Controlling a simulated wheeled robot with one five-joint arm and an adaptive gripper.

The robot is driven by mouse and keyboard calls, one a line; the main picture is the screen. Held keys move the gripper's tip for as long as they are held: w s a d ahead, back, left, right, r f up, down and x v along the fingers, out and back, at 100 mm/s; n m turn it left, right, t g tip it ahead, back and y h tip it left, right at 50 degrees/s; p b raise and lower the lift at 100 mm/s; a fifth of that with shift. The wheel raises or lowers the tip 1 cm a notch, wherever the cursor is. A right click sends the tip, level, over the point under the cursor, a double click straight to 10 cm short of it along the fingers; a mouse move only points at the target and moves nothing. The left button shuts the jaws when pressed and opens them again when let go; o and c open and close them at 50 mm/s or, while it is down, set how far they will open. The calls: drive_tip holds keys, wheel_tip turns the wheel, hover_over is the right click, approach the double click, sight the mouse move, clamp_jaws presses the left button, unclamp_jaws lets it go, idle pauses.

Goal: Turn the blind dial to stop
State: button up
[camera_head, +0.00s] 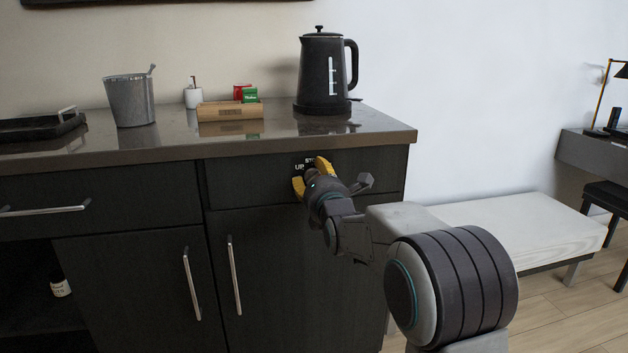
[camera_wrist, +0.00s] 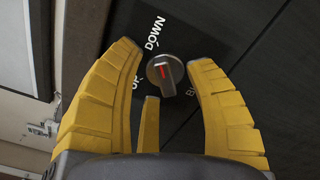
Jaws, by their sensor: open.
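The blind dial (camera_wrist: 165,75) is a round dark knob with a grey bar-shaped grip and a short red mark, on a black panel. In the wrist view, DOWN is printed above it and UP at its lower left; another label at its lower right is cut off by a finger. Lettering to its left is partly hidden. My gripper (camera_wrist: 162,53) has yellow fingers spread on both sides of the dial, with a gap showing on each side. In the head view my gripper (camera_head: 311,173) is at the drawer front and hides the dial.
The dark cabinet's countertop (camera_head: 380,130) overhangs just above my gripper. On it stand a black kettle (camera_head: 322,75), a wooden box (camera_head: 229,111), a metal bucket (camera_head: 129,101) and a black tray (camera_head: 38,128). A door handle (camera_head: 234,275) is below left. A pale bench (camera_head: 520,225) stands at right.

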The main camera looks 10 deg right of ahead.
idle(0.3)
clamp_jaws()
idle(0.3)
